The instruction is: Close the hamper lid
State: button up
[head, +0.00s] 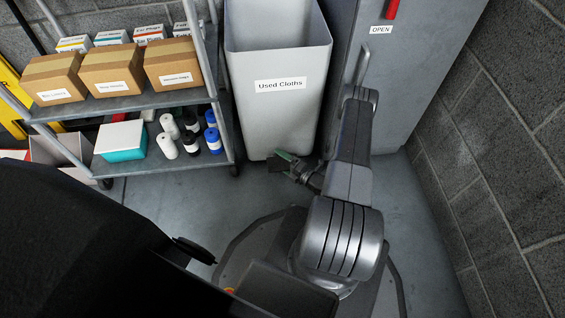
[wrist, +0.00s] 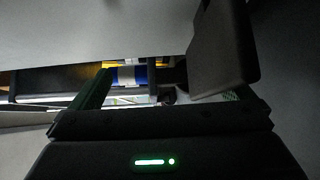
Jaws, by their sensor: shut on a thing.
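The hamper is a tall pale grey bin (head: 295,115) labelled "Used Cloths", at the top middle of the head view. Its top looks open and runs out of the frame; I cannot make out a lid. My gripper (head: 287,163) is low by the bin's front bottom edge, and contact is unclear. In the wrist view my gripper (wrist: 150,85) shows a green-edged finger at left and a dark slab (wrist: 222,50) at right, which may be a finger or a held piece. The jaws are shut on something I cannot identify. A pale surface fills the top there.
A wheeled shelf (head: 170,100) with cardboard boxes (head: 112,75) and several bottles stands left of the bin. A grey cabinet (head: 420,60) marked "OPEN" stands to its right. A block wall (head: 500,150) closes the right side. Bare floor (head: 160,195) lies before the shelf.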

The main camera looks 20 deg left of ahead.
jog(key=shift+d+r, duration=0.15)
jog(key=shift+r, duration=0.55)
jog(key=shift+f+b+v, duration=0.2)
jog(key=shift+b+v, duration=0.6)
jog(key=shift+v, duration=1.85)
jog(key=shift+d, duration=0.75)
jog(key=c, duration=1.1)
jog(key=shift+f+b+v, duration=0.2)
jog(key=shift+b+v, duration=0.3)
jog(key=shift+v, duration=1)
jog(key=shift+f+b+v, duration=0.15)
jog(key=shift+b+v, duration=0.35)
jog(key=shift+v, duration=0.95)
jog(key=shift+f+b+v, duration=0.2)
jog(key=shift+b+v, duration=0.3)
jog(key=shift+v, duration=1)
jog(key=shift+s, duration=0.1)
